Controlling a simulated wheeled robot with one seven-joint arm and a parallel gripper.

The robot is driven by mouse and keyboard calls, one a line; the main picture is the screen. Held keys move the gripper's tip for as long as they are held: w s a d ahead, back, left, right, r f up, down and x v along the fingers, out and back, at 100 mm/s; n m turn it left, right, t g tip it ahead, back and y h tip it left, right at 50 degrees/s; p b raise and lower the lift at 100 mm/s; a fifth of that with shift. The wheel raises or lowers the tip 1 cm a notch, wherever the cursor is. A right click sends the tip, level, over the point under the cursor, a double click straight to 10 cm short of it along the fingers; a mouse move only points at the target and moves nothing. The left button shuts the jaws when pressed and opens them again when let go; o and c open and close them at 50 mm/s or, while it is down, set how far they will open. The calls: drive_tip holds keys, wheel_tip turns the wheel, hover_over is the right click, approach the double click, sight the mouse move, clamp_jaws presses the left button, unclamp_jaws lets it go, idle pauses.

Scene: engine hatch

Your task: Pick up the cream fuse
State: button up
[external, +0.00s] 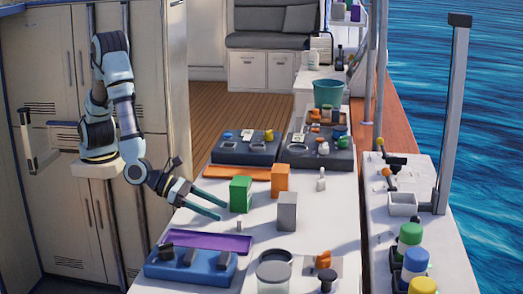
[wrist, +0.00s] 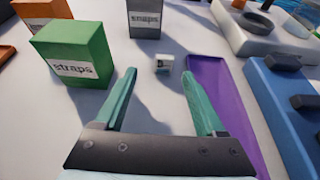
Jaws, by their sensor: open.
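A small pale piece with a dark mark, which looks like the cream fuse (wrist: 162,64), lies on the white table in the wrist view. It shows as a tiny upright piece (external: 239,225) in the external view, just right of my fingertips. My gripper (wrist: 158,73) is open and empty. In the wrist view the fuse appears between and slightly beyond its two green fingertips. In the external view my gripper (external: 223,208) reaches in from the left, low over the table. I cannot tell its exact height above the surface.
A green box marked "straps" (wrist: 73,55) stands close left of my fingers in the wrist view. A grey box (wrist: 157,18) stands beyond the fuse. A purple tray (wrist: 215,95) and a blue holder (wrist: 277,105) lie to the right. An orange box (external: 280,180) stands behind.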

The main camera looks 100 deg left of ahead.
sight(240, 222)
drive_tip(key=shift+d+p+x, duration=0.15)
drive_tip(key=shift+p+x, duration=0.5)
drive_tip(key=shift+x, duration=1.3)
drive_tip(key=shift+d+p+x, duration=0.2)
drive_tip(key=shift+p+x, duration=0.45)
drive_tip(key=shift+x, duration=1.3)
drive_tip(key=shift+f, duration=0.15)
drive_tip(key=shift+c, duration=0.2)
clamp_jaws()
